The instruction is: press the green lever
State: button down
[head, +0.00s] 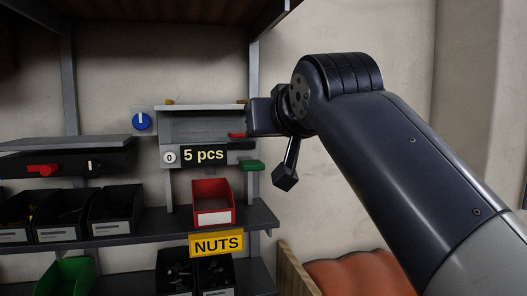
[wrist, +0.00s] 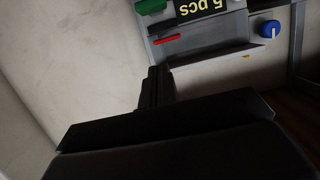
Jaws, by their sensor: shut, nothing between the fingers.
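The green lever (head: 251,165) sticks out at the right side of the grey dispenser, just right of and below the "5 pcs" sign (head: 204,155). In the wrist view, the green lever (wrist: 150,6) shows at the top edge, partly cut off. My gripper (wrist: 157,72) is shut and empty in the wrist view, its fingers pointing towards the dispenser, apart from the lever in the picture. In the head view, the dark end of my arm is by the dispenser's upper right side, above the lever. The fingertips cannot be made out there.
A red tab (head: 237,135) sits above the lever, and a blue knob (head: 141,121) is on the left. A red bin (head: 213,202) stands below the dispenser, above the yellow NUTS sign (head: 216,244). Dark bins (head: 115,208) line the shelf. Bare wall lies right of the lever.

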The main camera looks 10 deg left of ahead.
jog(key=p, duration=0.3)
send_over(256, 164)
notch_tip(256, 164, down, 2)
jog(key=shift+f, duration=0.25)
notch_tip(256, 164, down, 4)
jog(key=shift+s+r, duration=0.1)
jog(key=shift+s, duration=0.05)
jog(key=shift+s+d, duration=0.1)
jog(key=shift+f+t+b, duration=0.3)
jog(key=shift+f+b, duration=0.15)
jog(key=shift+b, duration=0.6)
